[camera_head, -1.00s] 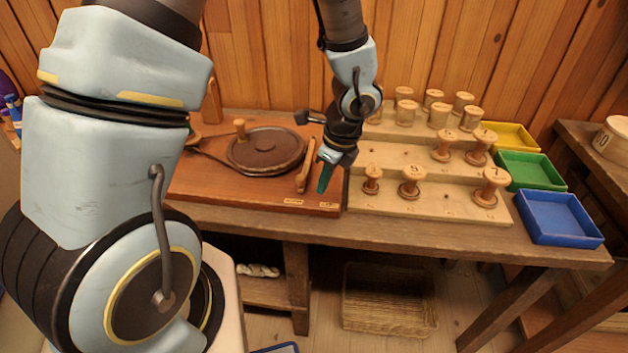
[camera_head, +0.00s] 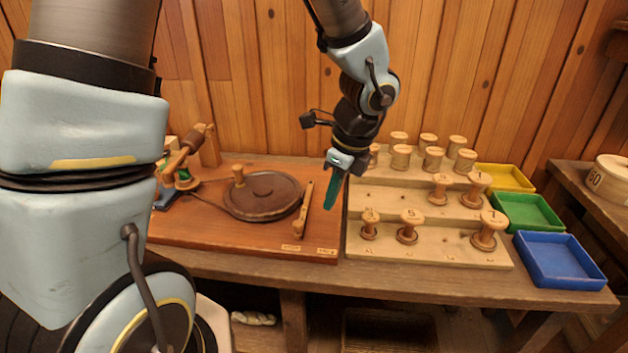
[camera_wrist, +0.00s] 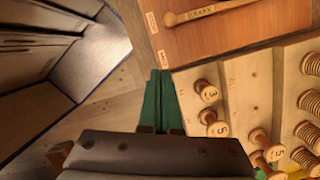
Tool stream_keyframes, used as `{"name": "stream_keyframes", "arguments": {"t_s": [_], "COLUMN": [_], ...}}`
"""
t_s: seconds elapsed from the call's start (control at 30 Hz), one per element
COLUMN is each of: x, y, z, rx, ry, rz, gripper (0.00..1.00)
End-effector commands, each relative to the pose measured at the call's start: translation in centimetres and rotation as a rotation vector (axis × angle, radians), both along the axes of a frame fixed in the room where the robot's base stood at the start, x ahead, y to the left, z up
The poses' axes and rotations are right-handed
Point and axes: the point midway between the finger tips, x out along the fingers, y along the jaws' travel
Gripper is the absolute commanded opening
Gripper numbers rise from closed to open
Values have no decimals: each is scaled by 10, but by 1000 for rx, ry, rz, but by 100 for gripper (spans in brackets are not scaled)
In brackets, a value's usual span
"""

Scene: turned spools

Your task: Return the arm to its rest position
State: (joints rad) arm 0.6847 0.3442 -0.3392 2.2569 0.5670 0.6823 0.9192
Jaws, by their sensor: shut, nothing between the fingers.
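My gripper (camera_head: 333,192) has green fingers pressed together, with nothing between them. It hangs pointing down above the bench, between the reddish-brown board and the stepped spool rack. In the wrist view the shut green fingers (camera_wrist: 158,100) point toward the gap beside the rack and the board. My arm reaches in from the top of the head view, its forearm bent down to the wrist. The spools stand on the rack, apart from my gripper.
The board (camera_head: 200,231) carries a dark wheel (camera_head: 264,195) and a wooden brake lever (camera_head: 303,210). The rack (camera_head: 430,251) holds several spools. Yellow (camera_head: 503,178), green (camera_head: 526,212) and blue (camera_head: 558,261) trays stand to the right. A basket (camera_head: 388,330) sits below the bench.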

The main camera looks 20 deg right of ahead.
Motion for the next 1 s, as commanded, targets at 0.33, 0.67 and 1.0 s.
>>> {"name": "stream_keyframes", "arguments": {"t_s": [0.33,0.67,1.0], "x": [35,47,44], "y": [85,232,254], "z": [10,27,30], "rx": [-118,-393,-447], "ry": [-28,-123,-142], "rz": [661,2016,2251], "gripper": [0,0,0]}}
